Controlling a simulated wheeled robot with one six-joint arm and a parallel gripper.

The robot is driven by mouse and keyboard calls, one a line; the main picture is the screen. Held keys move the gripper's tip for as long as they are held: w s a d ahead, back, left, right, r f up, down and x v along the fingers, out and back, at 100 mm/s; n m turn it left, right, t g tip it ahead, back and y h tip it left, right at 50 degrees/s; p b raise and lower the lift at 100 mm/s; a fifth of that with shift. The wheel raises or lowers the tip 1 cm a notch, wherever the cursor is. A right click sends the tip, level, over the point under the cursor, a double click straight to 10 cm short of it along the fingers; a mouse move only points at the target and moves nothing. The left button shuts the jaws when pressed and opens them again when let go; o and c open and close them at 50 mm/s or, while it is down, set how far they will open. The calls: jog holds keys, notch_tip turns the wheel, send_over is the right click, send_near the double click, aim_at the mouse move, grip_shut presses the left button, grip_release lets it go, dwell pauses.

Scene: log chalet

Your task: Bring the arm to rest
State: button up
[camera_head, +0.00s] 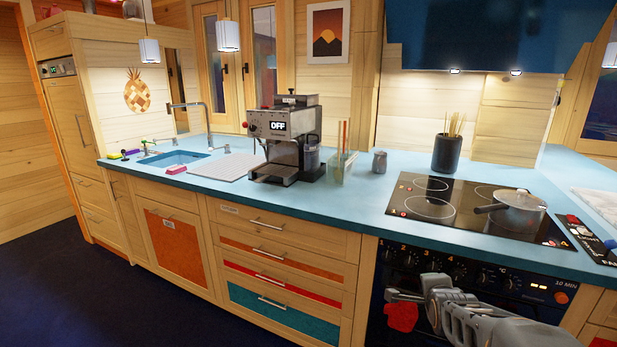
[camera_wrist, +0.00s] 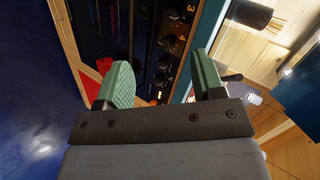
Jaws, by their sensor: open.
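My gripper (camera_head: 408,297) is in front of the oven at the lower right of the head view, with my arm reaching in from the right edge. In the wrist view my gripper (camera_wrist: 161,76) has its two green pads wide apart with nothing between them. The oven front (camera_head: 470,275) is behind it, dark with a row of knobs; it also shows between the pads in the wrist view (camera_wrist: 165,45). A small red item (camera_head: 402,316) shows just below the gripper in the head view; I cannot tell what it hangs from.
The blue counter (camera_head: 330,200) runs above the drawers. On it are a coffee machine (camera_head: 287,140), a dark pot of sticks (camera_head: 447,153) and a hob (camera_head: 455,205) with a lidded pan (camera_head: 517,211). A sink (camera_head: 175,158) is farther left. The dark floor (camera_head: 60,285) is clear.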

jog(key=s+a+r+n+g+y+p, duration=0.1)
jog(key=s+a+r+n+g+p, duration=0.2)
jog(key=s+a+r+n+p, duration=0.2)
jog(key=s+a+r+n+g+y+p, duration=0.2)
jog(key=s+a+r+n+g+p, duration=0.2)
jog(key=s+a+r+n, duration=0.3)
jog(key=s+a+n+p, duration=0.1)
jog(key=s+n, duration=0.4)
jog(key=n, duration=0.1)
jog(key=shift+s+a+r+n+p, duration=0.15)
jog(key=shift+s+n+p, duration=0.15)
jog(key=shift+p, duration=0.1)
jog(key=shift+c, duration=0.4)
